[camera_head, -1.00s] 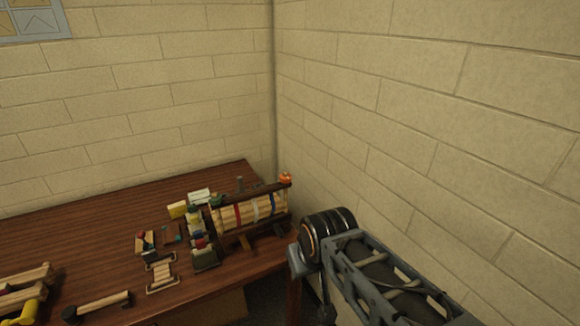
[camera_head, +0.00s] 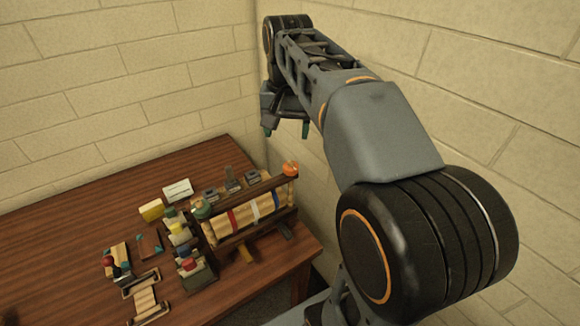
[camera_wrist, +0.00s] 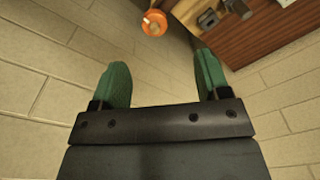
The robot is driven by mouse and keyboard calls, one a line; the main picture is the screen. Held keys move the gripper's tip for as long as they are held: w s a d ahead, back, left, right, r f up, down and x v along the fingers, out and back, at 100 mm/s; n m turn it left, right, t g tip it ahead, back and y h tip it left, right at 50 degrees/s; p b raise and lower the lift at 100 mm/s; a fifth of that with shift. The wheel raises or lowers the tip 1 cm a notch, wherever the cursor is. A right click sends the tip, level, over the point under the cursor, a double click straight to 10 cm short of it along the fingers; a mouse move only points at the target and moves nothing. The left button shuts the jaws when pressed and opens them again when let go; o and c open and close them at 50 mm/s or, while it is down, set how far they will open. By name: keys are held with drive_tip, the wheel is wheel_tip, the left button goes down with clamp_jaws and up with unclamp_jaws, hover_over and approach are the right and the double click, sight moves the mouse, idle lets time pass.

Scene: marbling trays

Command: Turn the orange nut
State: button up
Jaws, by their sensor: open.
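The orange nut (camera_head: 290,168) sits at the top right end of a wooden frame (camera_head: 250,212) that holds pale rods with red, white and blue bands. In the wrist view the orange nut (camera_wrist: 154,22) shows near the top edge, beyond and between the two green fingertips, a little left of centre. My gripper (camera_head: 286,130) appears above the nut in the head view, apart from it. In the wrist view my gripper (camera_wrist: 163,75) is open, with its fingers wide apart and nothing between them.
The wooden table (camera_head: 75,210) stands in a corner of block walls. Left of the frame are small coloured blocks, a yellow block (camera_head: 151,210), a white card (camera_head: 178,190) and a wooden piece (camera_head: 145,298). The table's left part is clear.

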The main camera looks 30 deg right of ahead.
sight(291, 162)
drive_tip(key=shift+m+g, duration=0.4)
drive_tip(key=shift+m, duration=0.3)
drive_tip(key=f, duration=0.4)
drive_tip(key=w+d+f+b, duration=0.1)
drive_tip(key=f, duration=0.7)
drive_tip(key=shift+w+d, duration=0.15)
drive_tip(key=shift+d, duration=0.2)
drive_tip(key=shift+c, duration=0.5)
drive_tip(key=c, duration=0.8)
